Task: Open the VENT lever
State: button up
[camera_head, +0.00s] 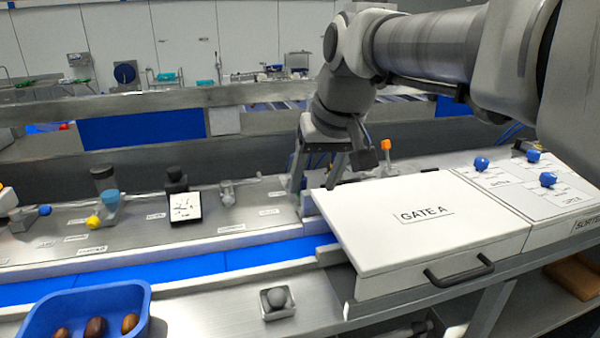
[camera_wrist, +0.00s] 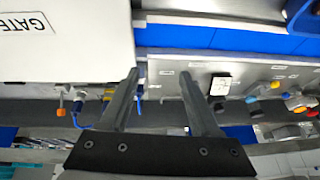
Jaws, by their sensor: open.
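I cannot tell which control is the VENT lever, as the small labels on the panel are unreadable. Candidates in the head view are an orange-topped lever (camera_head: 385,147) behind the white lid, a grey metal valve handle (camera_head: 228,191), a yellow-knobbed lever (camera_head: 93,221) and a blue-knobbed one (camera_head: 44,210) at the left. My gripper (camera_head: 312,186) points down over the panel by the lid's left edge. The orange knob also shows in the wrist view (camera_wrist: 61,112), left of the fingers.
A blue belt (camera_head: 190,268) runs along the front. A blue tray (camera_head: 85,298) holds dates at lower left. Blue knobs (camera_head: 547,179) sit on the right panel.

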jog(key=shift+s+d, duration=0.15)
jog(key=shift+d, duration=0.05)
